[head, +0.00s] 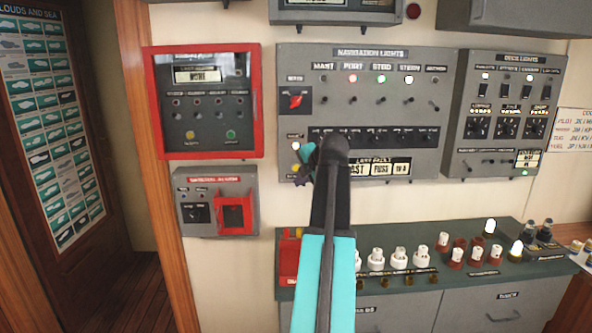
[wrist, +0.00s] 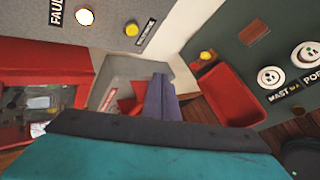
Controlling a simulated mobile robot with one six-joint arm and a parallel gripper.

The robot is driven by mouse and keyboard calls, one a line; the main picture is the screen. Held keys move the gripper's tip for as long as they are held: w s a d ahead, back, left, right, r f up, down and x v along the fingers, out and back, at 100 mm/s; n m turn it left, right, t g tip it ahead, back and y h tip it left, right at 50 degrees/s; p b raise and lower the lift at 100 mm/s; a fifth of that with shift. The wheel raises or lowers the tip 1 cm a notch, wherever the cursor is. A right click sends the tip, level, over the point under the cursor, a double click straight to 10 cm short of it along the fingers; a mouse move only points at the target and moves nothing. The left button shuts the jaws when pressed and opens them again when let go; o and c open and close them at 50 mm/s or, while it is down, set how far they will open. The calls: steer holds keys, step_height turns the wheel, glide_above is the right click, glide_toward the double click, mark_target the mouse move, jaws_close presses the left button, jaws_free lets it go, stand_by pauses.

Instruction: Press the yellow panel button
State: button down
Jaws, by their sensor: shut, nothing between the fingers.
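A small round yellow button (wrist: 132,30) sits on the grey navigation lights panel (head: 360,108), beside a black label, near the panel's lower left corner. In the head view the yellow button (head: 296,168) is partly hidden behind my gripper. A lit white lamp (wrist: 85,17) is next to it, above it in the head view (head: 296,147). My gripper (head: 303,167) is shut and empty, in front of that corner. In the wrist view its fingers (wrist: 160,95) show below the button in the picture, apart from it there; I cannot tell the depth gap.
A red-framed alarm panel (head: 154,101) holds another yellow button (head: 190,134) behind its window. A grey box with a red cover (head: 235,212) is below it. A console (head: 470,256) with white and red fuses and a red tray (wrist: 232,94) stands beneath.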

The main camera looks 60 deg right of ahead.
mark_target(296, 168)
steer(key=w+d, duration=0.5)
steer(key=d, duration=0.2)
steer(key=shift+b, duration=0.35)
steer(key=shift+w+d, duration=0.1)
steer(key=shift+w, duration=0.1)
stand_by(2.2)
steer(key=shift+w+d+b, duration=0.15)
steer(key=shift+d+b, duration=0.1)
steer(key=shift+b, duration=0.1)
steer(key=shift+w+d, duration=0.25)
steer(key=shift+d, duration=0.1)
stand_by(1.1)
steer(key=shift+s+a+b, duration=0.1)
steer(key=shift+a+b, duration=0.05)
steer(key=shift+b, duration=0.15)
steer(key=shift+s+a, duration=0.4)
steer(key=shift+a, duration=0.1)
steer(key=shift+a, duration=0.1)
stand_by(0.4)
